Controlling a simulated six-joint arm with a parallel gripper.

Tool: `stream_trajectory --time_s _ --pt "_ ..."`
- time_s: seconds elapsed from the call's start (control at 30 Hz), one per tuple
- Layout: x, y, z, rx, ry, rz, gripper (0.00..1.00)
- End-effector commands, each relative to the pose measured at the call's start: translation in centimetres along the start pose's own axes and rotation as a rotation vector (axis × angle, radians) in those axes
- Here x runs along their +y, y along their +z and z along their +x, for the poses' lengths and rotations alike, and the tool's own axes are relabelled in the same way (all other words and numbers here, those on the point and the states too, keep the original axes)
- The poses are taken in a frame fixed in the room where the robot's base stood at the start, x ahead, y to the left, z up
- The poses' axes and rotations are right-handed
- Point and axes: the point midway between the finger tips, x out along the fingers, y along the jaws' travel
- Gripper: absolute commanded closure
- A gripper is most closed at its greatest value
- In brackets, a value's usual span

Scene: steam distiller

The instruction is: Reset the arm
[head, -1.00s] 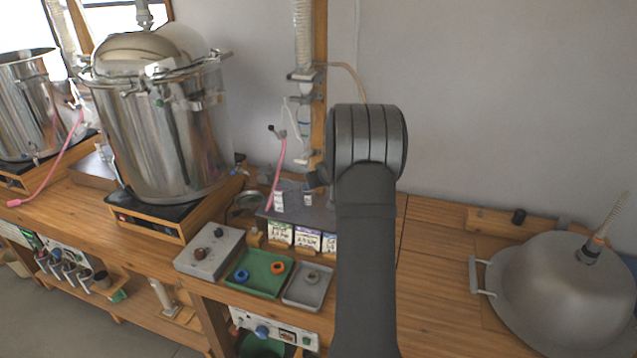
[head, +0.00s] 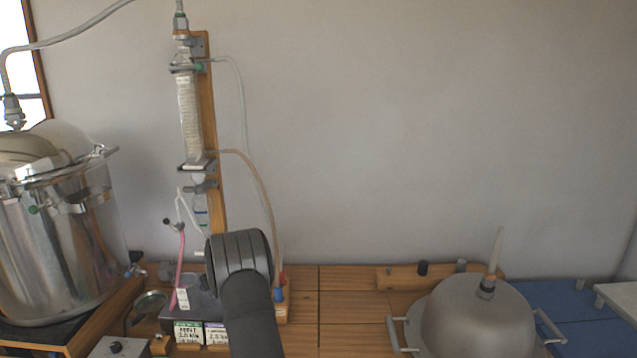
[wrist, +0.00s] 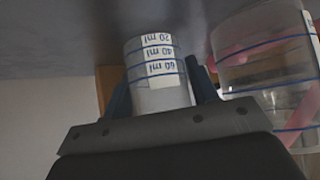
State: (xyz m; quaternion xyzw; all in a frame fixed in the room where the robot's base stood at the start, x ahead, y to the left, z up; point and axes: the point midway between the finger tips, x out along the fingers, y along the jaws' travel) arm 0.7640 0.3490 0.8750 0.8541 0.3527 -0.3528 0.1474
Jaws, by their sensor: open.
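My gripper (wrist: 160,82) is open in the wrist view, with one dark blue finger on each side of a small clear measuring vessel (wrist: 158,62). The vessel carries a white scale reading 20, 40 and 60 ml, upside down in the picture. Whether either finger touches it I cannot tell. A larger clear vessel (wrist: 265,75) with blue lines stands to the right, with something pink behind or in it. In the head view my dark arm rises at the lower middle and hides most of my gripper.
A glass condenser on a wooden post (head: 208,120) stands behind my arm, with thin hoses hanging. A large steel pot (head: 70,235) is at left. A domed lid (head: 475,315) with handles lies at right. Bare wooden bench (head: 345,310) lies between arm and lid.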

Motion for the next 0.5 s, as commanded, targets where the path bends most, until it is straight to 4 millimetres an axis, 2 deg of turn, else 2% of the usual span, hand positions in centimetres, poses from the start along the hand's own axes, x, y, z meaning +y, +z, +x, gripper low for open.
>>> stream_trajectory --time_s 0.2,0.5 --pt "0.0 -0.9 -1.3 0.000 0.000 -0.001 0.47" --pt "0.0 -1.0 -1.4 -0.001 -0.001 0.000 0.47"
